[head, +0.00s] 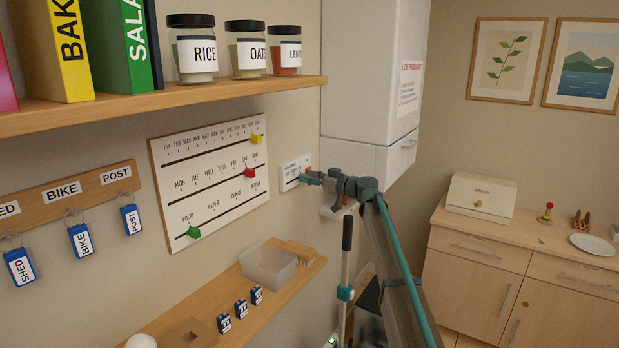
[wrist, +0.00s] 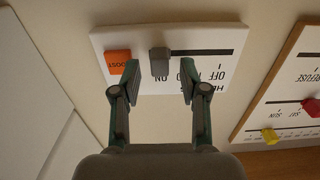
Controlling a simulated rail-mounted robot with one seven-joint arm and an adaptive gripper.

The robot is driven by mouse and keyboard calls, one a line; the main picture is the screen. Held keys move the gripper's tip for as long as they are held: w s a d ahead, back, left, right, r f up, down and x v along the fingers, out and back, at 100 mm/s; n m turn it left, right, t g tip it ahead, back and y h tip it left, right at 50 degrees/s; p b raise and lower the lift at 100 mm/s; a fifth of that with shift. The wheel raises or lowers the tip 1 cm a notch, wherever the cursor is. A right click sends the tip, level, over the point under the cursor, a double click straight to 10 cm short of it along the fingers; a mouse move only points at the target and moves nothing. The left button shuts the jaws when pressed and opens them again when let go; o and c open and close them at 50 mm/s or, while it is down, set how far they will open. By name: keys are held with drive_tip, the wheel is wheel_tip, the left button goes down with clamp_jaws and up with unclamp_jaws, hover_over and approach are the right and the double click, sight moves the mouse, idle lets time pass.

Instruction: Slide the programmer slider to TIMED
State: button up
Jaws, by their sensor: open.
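The programmer is a white wall panel (head: 289,172), and it also shows upside down in the wrist view (wrist: 210,92). Its grey slider knob (wrist: 159,62) sits at the left end of a dark slot (wrist: 205,52), by the ON label. The OFF label lies towards the right. The middle label is partly hidden by a finger. My gripper (wrist: 149,80) is open at the panel, one finger on each side of the knob in the picture. I cannot tell whether either finger touches it. In the head view my gripper (head: 312,178) covers the panel's right part.
An orange BOOST button (wrist: 119,62) is left of the knob, near my left finger. A calendar board (head: 210,170) with coloured sliders hangs beside the panel. A white boiler (head: 365,90) is above right. A lower shelf (head: 190,312) holds a clear bin (head: 268,268).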

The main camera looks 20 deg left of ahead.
sight(294, 178)
drive_tip(key=shift+c, duration=0.4)
clamp_jaws()
drive_tip(key=s+b, duration=0.2)
drive_tip(key=b, duration=0.1)
drive_tip(key=shift+s+a+f, duration=0.2)
drive_tip(key=shift+s+f, duration=0.1)
drive_tip(key=shift+s, duration=0.1)
drive_tip(key=shift+s+a+r+b, duration=0.15)
drive_tip(key=shift+s+b, duration=0.3)
drive_tip(key=shift+r, duration=0.1)
